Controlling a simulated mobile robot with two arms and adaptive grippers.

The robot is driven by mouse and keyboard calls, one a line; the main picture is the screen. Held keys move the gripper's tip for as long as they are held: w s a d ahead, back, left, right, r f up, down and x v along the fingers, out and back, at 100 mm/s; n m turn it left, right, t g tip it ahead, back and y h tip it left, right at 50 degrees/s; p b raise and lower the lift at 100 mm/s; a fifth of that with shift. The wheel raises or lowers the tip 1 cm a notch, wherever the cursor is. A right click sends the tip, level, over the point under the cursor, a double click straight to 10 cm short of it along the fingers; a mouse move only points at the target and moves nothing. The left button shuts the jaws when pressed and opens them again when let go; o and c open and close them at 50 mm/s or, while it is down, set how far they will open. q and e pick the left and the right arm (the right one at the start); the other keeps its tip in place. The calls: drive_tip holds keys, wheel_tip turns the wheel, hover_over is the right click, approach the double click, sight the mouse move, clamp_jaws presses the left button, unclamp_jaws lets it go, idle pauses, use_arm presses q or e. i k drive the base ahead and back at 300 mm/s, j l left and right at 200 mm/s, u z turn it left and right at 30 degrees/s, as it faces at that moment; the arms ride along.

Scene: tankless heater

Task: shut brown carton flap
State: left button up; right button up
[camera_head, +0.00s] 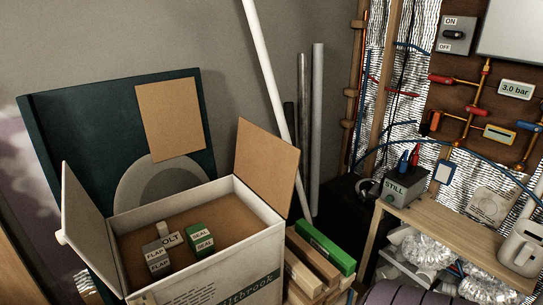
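An open carton (250,253) stands at the lower left, pale outside and brown inside. Its right flap (267,167) stands up and leans outward, with its brown face showing. Its left flap (86,223) also stands up, pale on the visible side. The carton's lower front is cut off by the picture's edge. Neither of my grippers can be made out in this view.
A dark panel (70,120) with a brown sheet (170,115) leans behind the carton. A white pole (267,70) and grey pipes (317,120) stand behind it. Timber pieces (312,262) lie close on its right. A wooden bench (450,232) is further right.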

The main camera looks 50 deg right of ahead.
sight(268, 164)
drive_tip(key=l+z, duration=0.1)
drive_tip(key=z, duration=1.7)
